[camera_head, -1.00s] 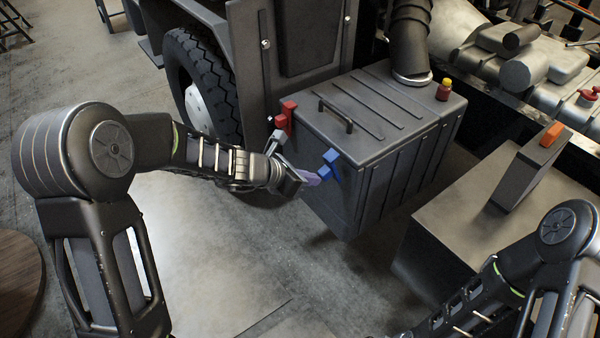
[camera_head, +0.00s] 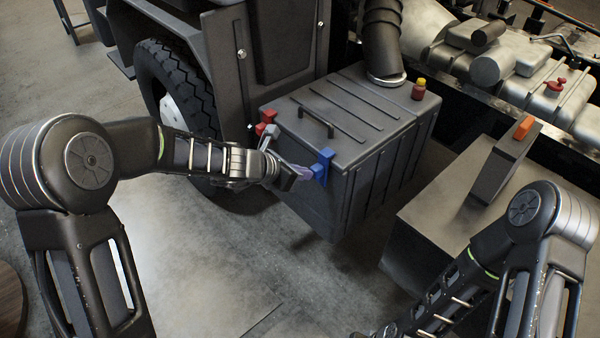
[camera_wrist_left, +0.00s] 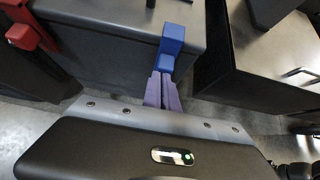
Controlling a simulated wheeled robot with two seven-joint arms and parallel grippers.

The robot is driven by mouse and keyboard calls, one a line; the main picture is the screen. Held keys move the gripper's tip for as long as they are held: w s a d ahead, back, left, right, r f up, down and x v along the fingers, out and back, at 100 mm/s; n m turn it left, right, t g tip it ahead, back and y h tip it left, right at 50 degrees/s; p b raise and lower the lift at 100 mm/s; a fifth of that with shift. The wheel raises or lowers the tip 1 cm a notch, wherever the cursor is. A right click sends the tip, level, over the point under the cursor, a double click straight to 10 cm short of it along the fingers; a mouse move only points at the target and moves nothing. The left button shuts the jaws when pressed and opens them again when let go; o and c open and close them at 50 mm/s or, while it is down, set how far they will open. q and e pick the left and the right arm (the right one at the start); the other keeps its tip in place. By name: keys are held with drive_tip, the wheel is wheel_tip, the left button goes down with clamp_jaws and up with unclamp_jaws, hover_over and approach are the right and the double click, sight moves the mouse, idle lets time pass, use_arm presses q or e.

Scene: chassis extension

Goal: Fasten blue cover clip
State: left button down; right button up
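The blue cover clip (camera_head: 322,165) sits on the front upper edge of the dark ribbed box, near its right front corner. In the left wrist view the blue clip (camera_wrist_left: 171,45) shows an upper block on the box face and a smaller block below it. My left gripper (camera_head: 307,173) reaches in from the left. Its purple fingers (camera_wrist_left: 163,85) lie close together, with their tips at the clip's lower block. They look shut, and I see no part of the clip between them. Contact is hard to tell. My right gripper is out of view.
The box lid (camera_head: 345,110) has a handle and a red-and-yellow cap (camera_head: 419,89). A red clip (camera_head: 266,122) is left of the blue one, beside the tire (camera_head: 170,90). A grey block (camera_head: 440,200) stands to the right. Open floor lies in front.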

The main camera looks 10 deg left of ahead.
sight(321, 164)
use_arm(q)
drive_tip(key=shift+w+d+r, duration=0.3)
drive_tip(key=shift+d+r, duration=0.2)
drive_tip(key=shift+r, duration=0.35)
drive_tip(key=shift+r+p, duration=0.55)
drive_tip(key=shift+w+d, duration=0.25)
drive_tip(key=shift+d, duration=0.05)
drive_tip(key=shift+s+a+f, duration=0.15)
drive_tip(key=shift+a+f, duration=0.1)
drive_tip(key=shift+a, duration=0.05)
